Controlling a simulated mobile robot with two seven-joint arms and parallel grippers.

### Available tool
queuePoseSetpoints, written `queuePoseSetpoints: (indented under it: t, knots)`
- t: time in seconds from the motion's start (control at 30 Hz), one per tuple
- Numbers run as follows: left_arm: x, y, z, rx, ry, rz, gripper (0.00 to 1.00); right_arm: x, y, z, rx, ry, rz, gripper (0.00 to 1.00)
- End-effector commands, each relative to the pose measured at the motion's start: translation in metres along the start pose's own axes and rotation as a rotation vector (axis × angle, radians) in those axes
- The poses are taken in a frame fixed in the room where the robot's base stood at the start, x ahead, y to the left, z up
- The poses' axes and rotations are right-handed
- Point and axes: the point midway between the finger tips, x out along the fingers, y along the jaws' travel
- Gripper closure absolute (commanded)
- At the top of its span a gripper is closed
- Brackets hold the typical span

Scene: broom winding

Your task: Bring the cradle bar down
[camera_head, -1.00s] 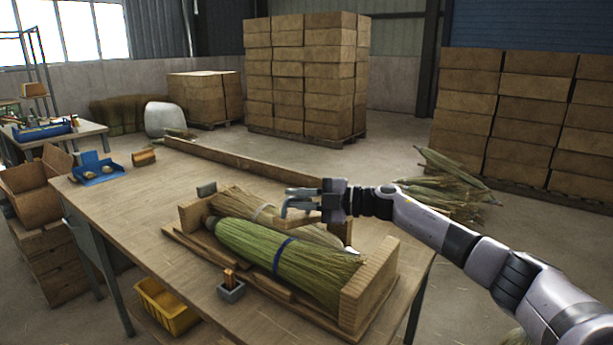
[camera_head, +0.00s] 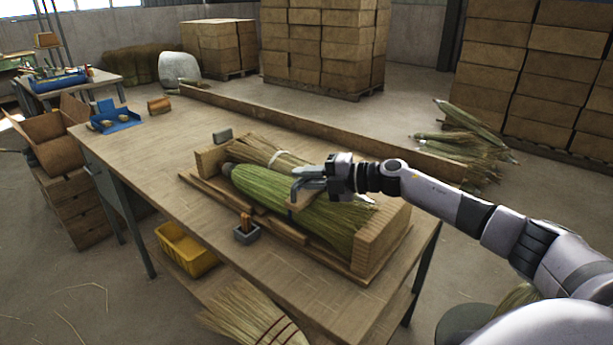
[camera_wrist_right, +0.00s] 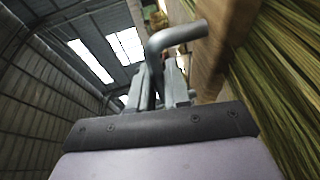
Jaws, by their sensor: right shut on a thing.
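The wooden cradle (camera_head: 375,245) stands on the workbench, with an upright block at each end. A green broom bundle (camera_head: 330,222) with a grey end lies in it, beside a paler straw bundle (camera_head: 262,152) with a white band. My right gripper (camera_head: 306,181) is over the middle of the bundles. In the right wrist view its fingers (camera_wrist_right: 163,95) are shut on a bent grey metal handle (camera_wrist_right: 178,36). The wooden cradle bar (camera_head: 301,203) shows just below the gripper, across the green bundle; it also shows beside straw in the wrist view (camera_wrist_right: 208,60). Whether it touches the straw is unclear. My left gripper is out of view.
A small grey holder (camera_head: 246,234) stands on the bench in front of the cradle. A blue tray (camera_head: 117,118) lies at the far left end. A long wooden board (camera_head: 300,123) runs along the back edge. The bench's left half is mostly clear.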

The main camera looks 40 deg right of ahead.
Motion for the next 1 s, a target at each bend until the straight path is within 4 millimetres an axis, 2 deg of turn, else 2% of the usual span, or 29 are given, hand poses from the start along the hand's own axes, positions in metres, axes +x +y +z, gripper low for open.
queuePoseSetpoints:
  t: [0.13, 0.17, 0.2, 0.57, 1.0]
  knots:
    - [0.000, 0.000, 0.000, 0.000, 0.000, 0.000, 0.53, 0.001, -0.006, -0.001, -0.003, 0.001, -0.012, 1.00]
    - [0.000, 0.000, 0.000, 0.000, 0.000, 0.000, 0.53, 0.001, -0.007, -0.001, -0.003, 0.001, -0.012, 0.73]
    - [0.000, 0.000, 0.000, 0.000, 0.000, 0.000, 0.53, 0.001, -0.007, -0.001, -0.003, 0.001, -0.012, 0.62]
    - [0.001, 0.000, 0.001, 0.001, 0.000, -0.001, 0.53, -0.003, -0.004, 0.000, 0.000, 0.000, -0.007, 0.62]
    - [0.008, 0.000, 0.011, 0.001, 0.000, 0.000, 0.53, -0.057, -0.007, 0.000, 0.000, 0.000, -0.012, 0.62]
